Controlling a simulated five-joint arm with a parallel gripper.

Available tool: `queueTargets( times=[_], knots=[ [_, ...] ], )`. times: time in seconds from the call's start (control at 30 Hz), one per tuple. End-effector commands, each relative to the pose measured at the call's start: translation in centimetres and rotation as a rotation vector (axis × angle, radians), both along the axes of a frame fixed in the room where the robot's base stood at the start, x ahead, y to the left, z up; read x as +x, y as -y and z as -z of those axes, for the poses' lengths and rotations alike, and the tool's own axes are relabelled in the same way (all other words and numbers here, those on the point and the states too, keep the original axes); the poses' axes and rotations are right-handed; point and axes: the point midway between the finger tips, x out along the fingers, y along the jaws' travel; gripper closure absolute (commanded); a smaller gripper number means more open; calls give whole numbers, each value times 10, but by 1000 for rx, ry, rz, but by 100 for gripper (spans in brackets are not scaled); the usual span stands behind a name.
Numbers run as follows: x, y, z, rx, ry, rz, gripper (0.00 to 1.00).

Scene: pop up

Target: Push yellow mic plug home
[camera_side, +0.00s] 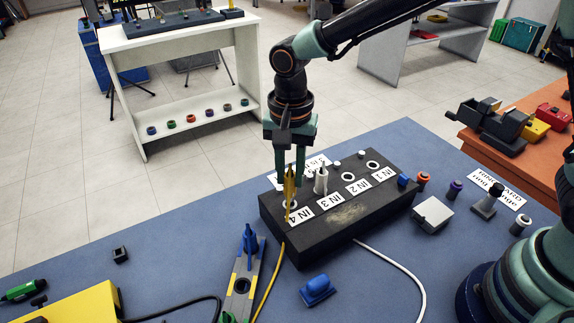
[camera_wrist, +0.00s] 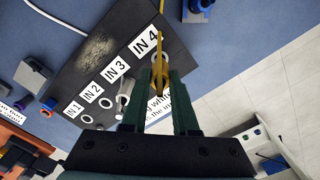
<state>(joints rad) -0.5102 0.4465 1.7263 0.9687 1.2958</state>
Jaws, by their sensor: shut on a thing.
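The yellow mic plug (camera_side: 290,185) stands upright at the IN 4 socket (camera_side: 290,205) of the black stage box (camera_side: 345,225). My gripper (camera_side: 289,177) points down and is shut on the plug's upper body. In the wrist view the yellow plug (camera_wrist: 160,72) sits between the two green fingers (camera_wrist: 161,85), over the IN 4 socket. I cannot tell how deep its tip is in the socket. Its yellow cable (camera_side: 272,270) hangs over the box's front edge onto the table.
A white plug (camera_side: 321,180) stands upright at IN 3, close beside my gripper; its white cable (camera_side: 410,272) runs forward. A blue block (camera_side: 317,289) lies nearby.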

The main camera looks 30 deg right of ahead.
Motion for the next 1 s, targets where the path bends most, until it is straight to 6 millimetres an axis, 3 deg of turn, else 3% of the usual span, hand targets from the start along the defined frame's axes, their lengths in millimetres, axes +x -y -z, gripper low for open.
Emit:
queueTargets(
  times=[0.2, 1.0],
  knots=[
    [0, 0, 8, 0, 0, 0, 100],
    [0, 0, 8, 0, 0, 0, 100]
  ],
)
